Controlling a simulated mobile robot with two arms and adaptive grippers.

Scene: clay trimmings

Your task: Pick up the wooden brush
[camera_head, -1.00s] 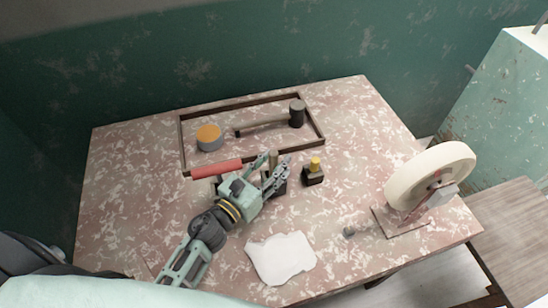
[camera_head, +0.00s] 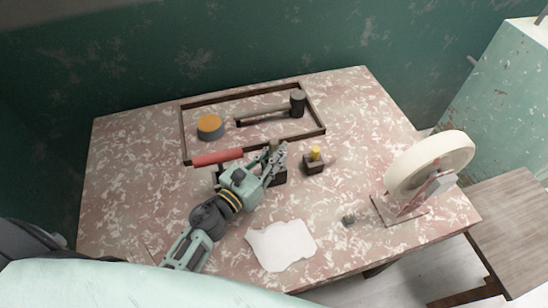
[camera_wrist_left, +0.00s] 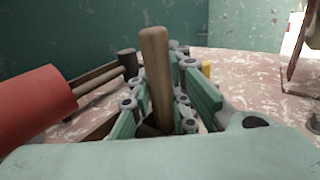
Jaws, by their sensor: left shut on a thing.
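The wooden brush shows best in the left wrist view, where its plain wooden handle (camera_wrist_left: 155,70) stands nearly upright between my fingers. In the head view the handle's top (camera_head: 274,146) pokes up beside the fingertips, and a dark block-like part (camera_head: 280,179) shows below them. My left gripper (camera_head: 276,163) reaches in from the lower left and is shut on the brush. Its green fingers lie on both sides of the handle in the wrist view (camera_wrist_left: 162,100). The lower end of the brush is mostly hidden by the gripper. My right gripper is not in view.
A red-handled tool (camera_head: 217,157) lies close left of the gripper. A dark wooden frame (camera_head: 182,134) holds a mallet (camera_head: 297,104) and an orange-topped tin (camera_head: 210,127). A yellow-topped dark block (camera_head: 314,165), a white sheet (camera_head: 282,246) and a wheel (camera_head: 430,165) stand around.

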